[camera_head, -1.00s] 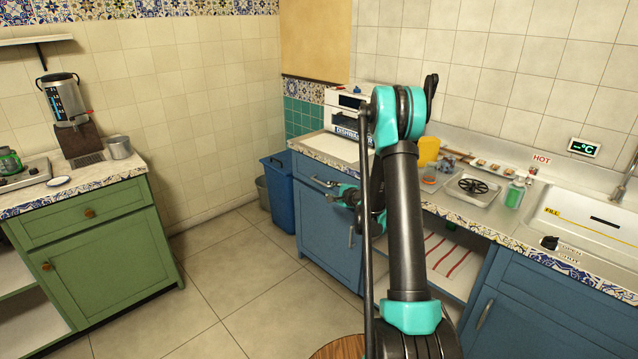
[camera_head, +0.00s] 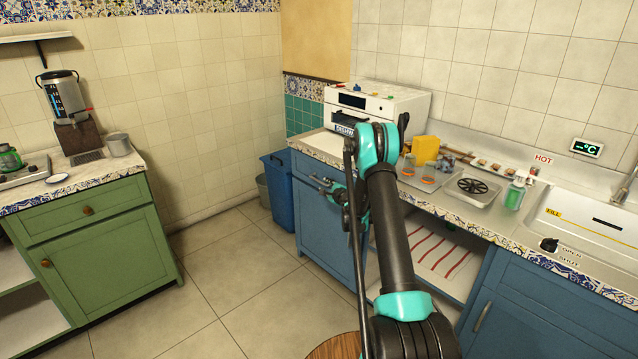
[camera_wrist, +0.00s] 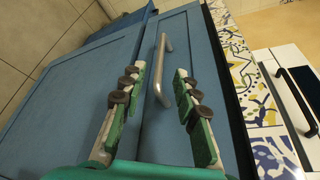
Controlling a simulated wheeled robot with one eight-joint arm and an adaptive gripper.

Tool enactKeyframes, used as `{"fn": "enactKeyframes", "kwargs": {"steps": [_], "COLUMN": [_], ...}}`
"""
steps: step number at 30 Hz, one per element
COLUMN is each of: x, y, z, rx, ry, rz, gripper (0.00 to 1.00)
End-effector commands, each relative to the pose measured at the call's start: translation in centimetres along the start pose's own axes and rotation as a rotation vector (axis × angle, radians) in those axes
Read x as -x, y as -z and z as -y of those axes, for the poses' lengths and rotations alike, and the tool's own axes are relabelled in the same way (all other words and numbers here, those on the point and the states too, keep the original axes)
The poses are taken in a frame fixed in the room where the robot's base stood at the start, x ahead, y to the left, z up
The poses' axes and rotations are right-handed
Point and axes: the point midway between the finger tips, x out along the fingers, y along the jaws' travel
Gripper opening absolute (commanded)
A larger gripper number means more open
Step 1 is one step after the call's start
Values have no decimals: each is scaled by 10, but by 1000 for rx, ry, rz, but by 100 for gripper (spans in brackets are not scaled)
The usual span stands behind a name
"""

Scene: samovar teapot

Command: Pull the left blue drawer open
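The left blue drawer (camera_head: 307,166) is at the top of the blue cabinet under the left end of the counter and looks shut. Its metal bar handle (camera_head: 320,180) shows beside my gripper (camera_head: 344,197), which is small and partly hidden by my arm. In the wrist view the drawer front (camera_wrist: 196,40) fills the middle, with the handle (camera_wrist: 164,70) on it. My gripper (camera_wrist: 159,74) is open, its two green-padded fingers on either side of the handle, which appears in the gap between their tips. I cannot tell whether either finger touches it.
The blue cabinet door (camera_wrist: 70,90) lies beside the drawer front. The patterned counter edge (camera_wrist: 240,75) runs along the other side, with a white appliance (camera_head: 385,103) on the counter. A blue bin (camera_head: 279,190) stands left of the cabinet. The floor (camera_head: 245,265) in front is clear.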

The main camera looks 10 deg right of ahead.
Motion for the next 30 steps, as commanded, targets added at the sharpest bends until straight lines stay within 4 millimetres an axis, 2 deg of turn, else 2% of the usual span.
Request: {"fn": "enactKeyframes", "kwargs": {"steps": [1, 6, 12, 18, 26, 30], "x": [-11, -43, -70, -80, -81, -81], "y": [0, 0, 0, 0, 0, 0], "z": [0, 0, 0, 0, 0, 0], "rx": [1, 1, 2, 2, 1, 1], "ry": [-1, 0, 0, 0, 0, 0], "rz": [1, 0, 0, -1, -1, -1], "gripper": [31, 31, 31, 31, 31, 14]}}
